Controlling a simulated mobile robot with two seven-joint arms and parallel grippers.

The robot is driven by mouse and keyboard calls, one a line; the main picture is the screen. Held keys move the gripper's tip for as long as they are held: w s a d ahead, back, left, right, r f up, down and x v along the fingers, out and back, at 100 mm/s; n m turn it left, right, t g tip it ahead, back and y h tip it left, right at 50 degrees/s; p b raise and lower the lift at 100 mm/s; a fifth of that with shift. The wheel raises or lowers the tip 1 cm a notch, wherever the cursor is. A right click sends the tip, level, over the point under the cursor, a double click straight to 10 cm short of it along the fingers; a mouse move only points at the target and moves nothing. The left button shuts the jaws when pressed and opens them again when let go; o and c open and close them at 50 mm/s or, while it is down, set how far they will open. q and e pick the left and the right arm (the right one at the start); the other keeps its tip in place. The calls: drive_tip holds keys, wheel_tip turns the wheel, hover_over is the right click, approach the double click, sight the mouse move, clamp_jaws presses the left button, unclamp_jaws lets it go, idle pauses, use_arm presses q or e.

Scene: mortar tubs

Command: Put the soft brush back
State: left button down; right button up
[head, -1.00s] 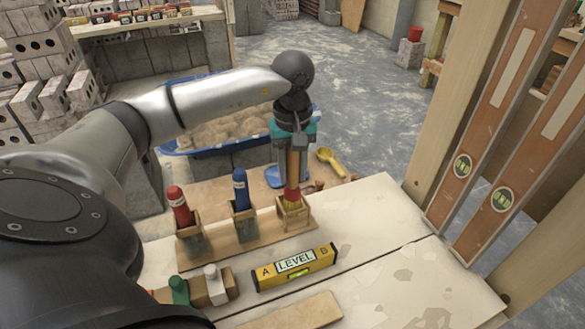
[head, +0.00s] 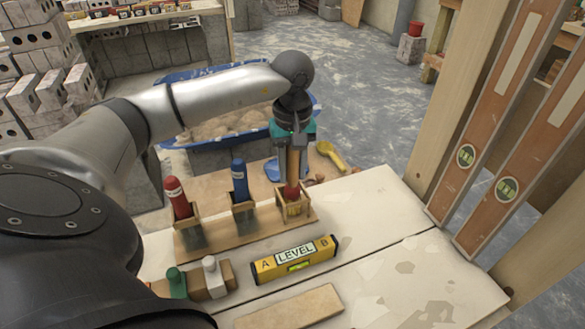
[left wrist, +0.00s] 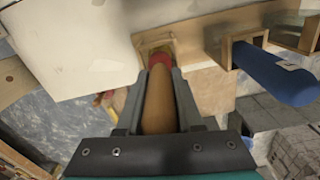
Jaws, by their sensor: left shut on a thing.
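My left gripper (head: 291,180) is shut on the soft brush (head: 292,163), which has a wooden handle and a red band. The brush is upright, with its lower end in the right-hand wooden holder of the rack (head: 222,241). Its tip is hidden or too small to make out. In the left wrist view, the brush handle (left wrist: 158,108) lies between the fingers and its red end meets the holder (left wrist: 150,48). A red-handled tool (head: 178,197) and a blue-handled tool (head: 240,181) stand in the other holders. My right gripper is not in view.
A yellow level (head: 295,261) lies in front of the rack, with a wooden block (head: 292,308) nearer. A yellow scoop (head: 330,156) and a blue tub (head: 180,140) lie behind. A wooden post (head: 470,90) and long levels stand at right.

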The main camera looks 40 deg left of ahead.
use_arm(q)
drive_tip(key=shift+f+b, duration=0.35)
drive_tip(key=shift+f, duration=0.15)
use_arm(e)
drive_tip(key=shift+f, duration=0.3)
use_arm(q)
drive_tip(key=shift+c, duration=2.4)
unclamp_jaws()
wheel_tip(320, 180, up, 13)
drive_tip(key=p, duration=0.5)
drive_tip(key=shift+r+p, duration=0.3)
drive_tip(key=shift+r, duration=0.85)
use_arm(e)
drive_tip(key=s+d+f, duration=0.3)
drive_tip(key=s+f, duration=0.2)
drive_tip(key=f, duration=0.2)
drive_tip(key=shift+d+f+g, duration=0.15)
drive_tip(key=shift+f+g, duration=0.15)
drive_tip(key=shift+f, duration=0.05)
